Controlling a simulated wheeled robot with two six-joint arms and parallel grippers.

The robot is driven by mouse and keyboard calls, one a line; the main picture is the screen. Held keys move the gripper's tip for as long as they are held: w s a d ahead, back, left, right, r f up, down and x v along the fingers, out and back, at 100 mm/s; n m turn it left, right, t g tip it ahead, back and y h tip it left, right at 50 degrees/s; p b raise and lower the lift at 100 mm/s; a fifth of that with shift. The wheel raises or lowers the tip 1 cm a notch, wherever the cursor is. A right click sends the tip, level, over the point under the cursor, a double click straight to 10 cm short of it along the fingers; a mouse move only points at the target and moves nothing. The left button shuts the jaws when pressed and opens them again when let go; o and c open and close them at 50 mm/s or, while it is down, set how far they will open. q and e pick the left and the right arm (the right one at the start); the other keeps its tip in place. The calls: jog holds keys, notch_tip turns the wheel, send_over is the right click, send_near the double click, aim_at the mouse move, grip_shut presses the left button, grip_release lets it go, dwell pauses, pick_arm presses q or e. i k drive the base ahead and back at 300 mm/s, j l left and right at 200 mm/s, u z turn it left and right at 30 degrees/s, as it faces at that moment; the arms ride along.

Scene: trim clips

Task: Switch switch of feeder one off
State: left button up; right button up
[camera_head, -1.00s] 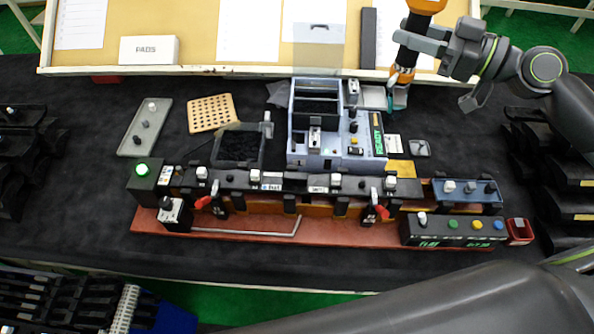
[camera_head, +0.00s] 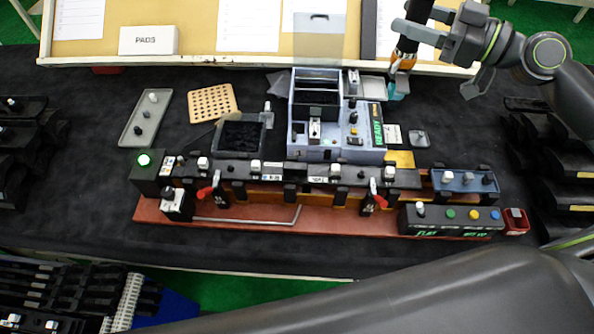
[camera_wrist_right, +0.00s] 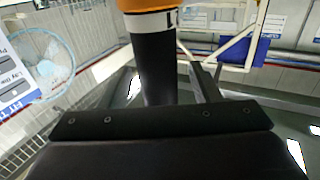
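A blue-grey machine (camera_head: 318,148) with a green READY display (camera_head: 377,124) stands behind the middle of a long clip fixture (camera_head: 300,176). A black box with a lit green lamp (camera_head: 144,160) is at the fixture's left end, and a small box with a white-topped lever (camera_head: 175,198) is in front of it. No label reading feeder one is legible, so I cannot tell which switch is its. My right gripper (camera_head: 409,32) is shut on an orange-and-black tool with a teal tip (camera_head: 398,88), behind the machine's right side. My left gripper is out of view.
Two red-handled clamps stand along the red base (camera_head: 270,212). Dark racks flank the table. My own dark arm link crosses the bottom right.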

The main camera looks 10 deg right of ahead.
aim_at(353, 141)
jog(key=k+l, duration=0.2)
jog(key=l, duration=0.2)
jog(key=k+l, duration=0.25)
jog(key=l, duration=0.15)
jog(key=k+l, duration=0.2)
jog(key=l, duration=0.2)
